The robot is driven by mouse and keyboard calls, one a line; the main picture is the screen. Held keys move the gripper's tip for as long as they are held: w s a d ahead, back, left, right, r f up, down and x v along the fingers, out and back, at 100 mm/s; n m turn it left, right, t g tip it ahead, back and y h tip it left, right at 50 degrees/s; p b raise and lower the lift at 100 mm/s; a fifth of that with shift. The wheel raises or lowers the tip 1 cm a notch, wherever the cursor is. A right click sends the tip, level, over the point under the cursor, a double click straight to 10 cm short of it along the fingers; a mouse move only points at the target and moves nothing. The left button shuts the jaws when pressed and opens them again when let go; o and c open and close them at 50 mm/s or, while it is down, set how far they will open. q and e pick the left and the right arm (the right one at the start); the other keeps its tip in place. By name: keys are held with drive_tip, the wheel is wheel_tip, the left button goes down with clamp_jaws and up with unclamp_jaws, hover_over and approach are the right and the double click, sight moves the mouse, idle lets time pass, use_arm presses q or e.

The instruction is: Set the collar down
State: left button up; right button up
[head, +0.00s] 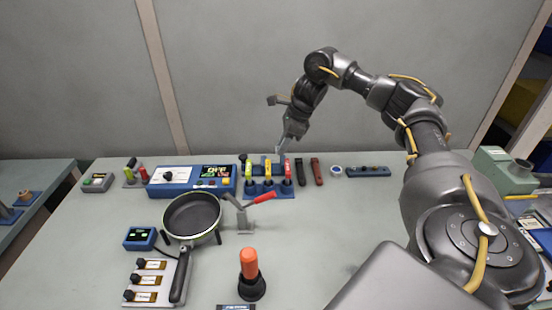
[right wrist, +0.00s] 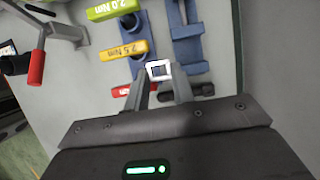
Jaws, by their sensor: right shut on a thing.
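My right gripper (head: 279,150) reaches down over the back of the table, near the rack of coloured torque drivers. In the right wrist view its two fingers (right wrist: 164,82) are closed on a small, square, white-rimmed piece with a dark centre, which looks like the collar (right wrist: 158,70). The piece sits at the fingertips. I cannot tell whether it touches anything below. In the head view the collar is too small to make out. My left gripper is not in view.
Drivers with yellow (right wrist: 124,50), green and red handles stand close by the fingers. A blue fixture (right wrist: 187,50) lies beyond the fingertips. A pan (head: 192,214), a red-handled toggle clamp (head: 247,215) and an orange-handled tool (head: 249,263) stand nearer. The table's middle right is clear.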

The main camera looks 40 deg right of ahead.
drive_tip(key=w+f, duration=0.1)
drive_tip(key=w+d+f, duration=0.1)
drive_tip(key=f, duration=0.1)
drive_tip(key=w+f+b, duration=0.1)
drive_tip(key=w+f, duration=0.1)
drive_tip(key=shift+w+d, duration=0.1)
drive_tip(key=shift+d, duration=0.3)
drive_tip(key=shift+w+d+f, duration=0.15)
drive_tip(key=shift+w+f, duration=0.1)
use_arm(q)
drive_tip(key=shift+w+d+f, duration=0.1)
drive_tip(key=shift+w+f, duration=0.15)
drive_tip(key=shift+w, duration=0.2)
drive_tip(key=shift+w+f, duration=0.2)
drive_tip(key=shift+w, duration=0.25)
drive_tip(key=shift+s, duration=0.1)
use_arm(e)
drive_tip(key=shift+w+d+f, duration=0.1)
drive_tip(key=shift+w+f, duration=0.05)
drive_tip(key=shift+f, duration=0.8)
drive_tip(key=shift+w+f, duration=0.1)
drive_tip(key=shift+f, duration=0.85)
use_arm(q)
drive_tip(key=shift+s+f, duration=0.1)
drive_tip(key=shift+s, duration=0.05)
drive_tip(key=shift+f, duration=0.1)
